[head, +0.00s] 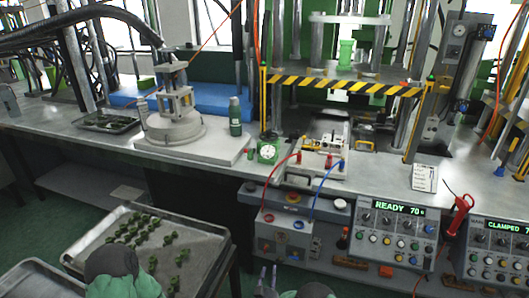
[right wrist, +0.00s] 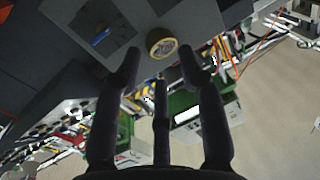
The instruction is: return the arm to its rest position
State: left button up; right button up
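My right gripper (head: 268,277) shows at the bottom centre of the head view, fingers pointing up, in front of the machine's grey control box (head: 285,247). In the right wrist view its dark fingers (right wrist: 160,68) are spread with a gap between them and nothing held. A round brass-rimmed part (right wrist: 161,43) on a grey panel shows beyond the fingertips; I cannot tell how far off it is. My left arm shows at the lower left of the head view, over the near edge of a tray; its gripper is not seen.
A metal tray (head: 205,243) with several small green pieces stands at the lower left. The grey workbench (head: 60,118) carries a press, a green bottle (head: 235,116) and a green dial gauge (head: 267,152). Control panels reading READY (head: 398,232) and CLAMPED (head: 500,252) stand at the right.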

jog(key=s+d+f+g+y+p, duration=0.4)
jog(key=s+f+g, duration=0.4)
jog(key=s, duration=0.4)
jog(key=s+d+r+g+y, duration=0.1)
jog(key=s+r+g, duration=0.1)
jog(key=s, duration=0.6)
jog(key=s+d+r+g+y+p, duration=0.1)
jog(key=s+g, duration=0.3)
jog(key=s, duration=0.4)
jog(key=s+d+r+g, duration=0.1)
jog(key=s+r+g, duration=0.1)
jog(key=s, duration=0.6)
jog(key=shift+d+r+g+y+p, duration=0.3)
jog(key=shift+r+g+y, duration=0.1)
jog(key=shift+g, duration=0.4)
